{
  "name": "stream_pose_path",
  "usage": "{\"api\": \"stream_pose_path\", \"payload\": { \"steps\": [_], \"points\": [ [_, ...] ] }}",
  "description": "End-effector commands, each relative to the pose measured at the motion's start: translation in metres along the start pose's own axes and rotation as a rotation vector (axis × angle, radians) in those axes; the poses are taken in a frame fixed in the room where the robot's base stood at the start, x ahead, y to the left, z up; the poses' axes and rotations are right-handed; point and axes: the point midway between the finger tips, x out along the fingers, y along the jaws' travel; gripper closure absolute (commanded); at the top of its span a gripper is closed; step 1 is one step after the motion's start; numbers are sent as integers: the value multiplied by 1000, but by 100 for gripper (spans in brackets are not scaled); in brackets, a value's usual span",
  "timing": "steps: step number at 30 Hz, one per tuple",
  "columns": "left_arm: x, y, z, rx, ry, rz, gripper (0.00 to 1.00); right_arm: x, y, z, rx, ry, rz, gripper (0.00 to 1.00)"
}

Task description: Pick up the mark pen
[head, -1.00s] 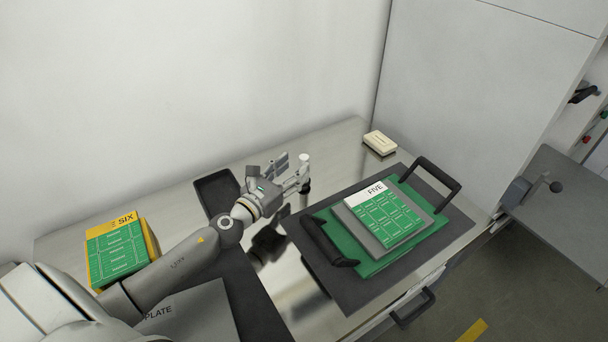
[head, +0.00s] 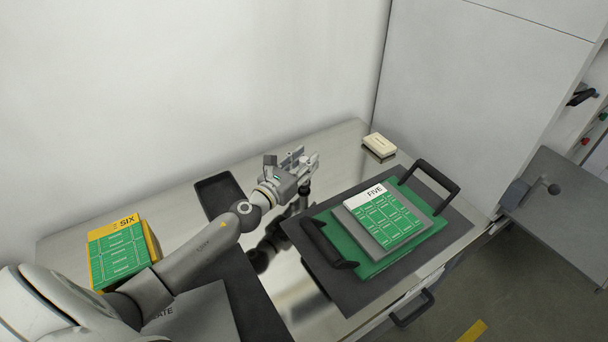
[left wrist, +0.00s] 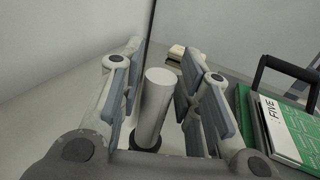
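The mark pen (left wrist: 153,105) stands upright, a white cylinder with a dark lower end, between the two fingers of my left gripper in the left wrist view. In the head view my left gripper (head: 306,162) covers most of the pen, and only its dark lower part (head: 304,190) shows clearly below the fingers. The left gripper is open around the pen; a gap shows between the pen and the right-hand finger. I cannot tell whether the left-hand finger touches it. My right gripper is not in view.
A green tray (head: 338,235) with black handles, bearing a box marked FIVE (head: 385,215), is to the right. A small cream block (head: 379,145) lies behind. A dark shallow tray (head: 215,190) and a SIX box (head: 118,252) are to the left. A wall rises behind the counter.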

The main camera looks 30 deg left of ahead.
Motion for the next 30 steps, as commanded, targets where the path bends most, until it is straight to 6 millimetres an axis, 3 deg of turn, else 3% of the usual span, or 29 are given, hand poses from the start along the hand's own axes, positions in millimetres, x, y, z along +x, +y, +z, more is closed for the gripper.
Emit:
{"api": "stream_pose_path", "payload": {
  "steps": [1, 5, 19, 24, 30],
  "points": [
    [0, 0, 0, 0, 0, 0, 79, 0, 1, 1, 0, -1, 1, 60],
    [0, 0, 0, 0, 0, 0, 96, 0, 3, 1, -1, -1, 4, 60],
    [0, 1, 10, 3, -2, 0, 96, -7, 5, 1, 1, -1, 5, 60],
    [0, 1, 40, 6, -2, -2, 96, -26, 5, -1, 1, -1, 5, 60],
    [-43, -6, 85, 7, 3, -5, 96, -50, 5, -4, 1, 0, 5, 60]
  ]
}}
